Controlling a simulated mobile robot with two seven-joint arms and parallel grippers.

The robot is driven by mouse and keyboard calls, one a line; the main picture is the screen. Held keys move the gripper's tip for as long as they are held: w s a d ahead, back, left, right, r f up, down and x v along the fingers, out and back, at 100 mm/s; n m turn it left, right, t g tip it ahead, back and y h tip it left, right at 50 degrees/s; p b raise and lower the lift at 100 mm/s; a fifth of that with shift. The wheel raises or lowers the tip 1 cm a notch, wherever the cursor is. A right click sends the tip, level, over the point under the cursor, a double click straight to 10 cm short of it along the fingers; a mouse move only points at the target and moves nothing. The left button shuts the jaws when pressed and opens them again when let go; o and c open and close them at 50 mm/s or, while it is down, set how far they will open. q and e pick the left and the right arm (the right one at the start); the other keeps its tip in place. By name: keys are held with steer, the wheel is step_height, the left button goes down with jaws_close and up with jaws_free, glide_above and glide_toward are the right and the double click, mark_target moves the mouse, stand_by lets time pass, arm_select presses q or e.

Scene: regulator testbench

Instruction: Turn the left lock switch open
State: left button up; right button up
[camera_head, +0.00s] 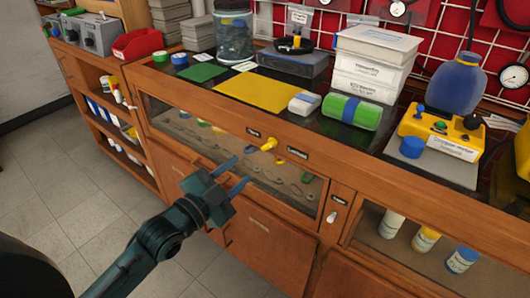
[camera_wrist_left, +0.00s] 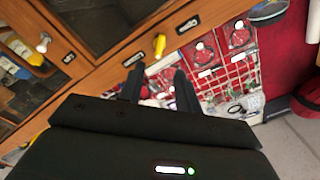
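The yellow lock switch (camera_head: 268,144) is on the wooden front rail of the bench, between two small dark labels, the left one (camera_head: 254,133) and the right one (camera_head: 298,153). Its handle points to the right in the head view. In the wrist view the switch (camera_wrist_left: 160,45) lies just beyond the fingertips, between the same labels. My left gripper (camera_head: 238,171) is open and empty, in front of the glass panel, short of the switch and apart from it. Its two dark fingers (camera_wrist_left: 158,80) show parted in the wrist view. My right gripper is not in view.
A white switch (camera_head: 332,216) with a label is farther right on the front. The bench top holds a yellow sheet (camera_head: 262,91), a green roll (camera_head: 351,111), white boxes and a yellow control box (camera_head: 440,131). Open shelves (camera_head: 98,95) stand left. Floor in front is clear.

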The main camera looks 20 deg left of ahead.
mark_target(266, 148)
arm_select(q)
steer(key=x, duration=1)
steer(key=shift+w+d+f+b, duration=0.1)
steer(key=shift+w+d+b, duration=0.05)
steer(key=shift+w+b, duration=0.2)
steer(key=shift+c, duration=0.4)
jaws_close()
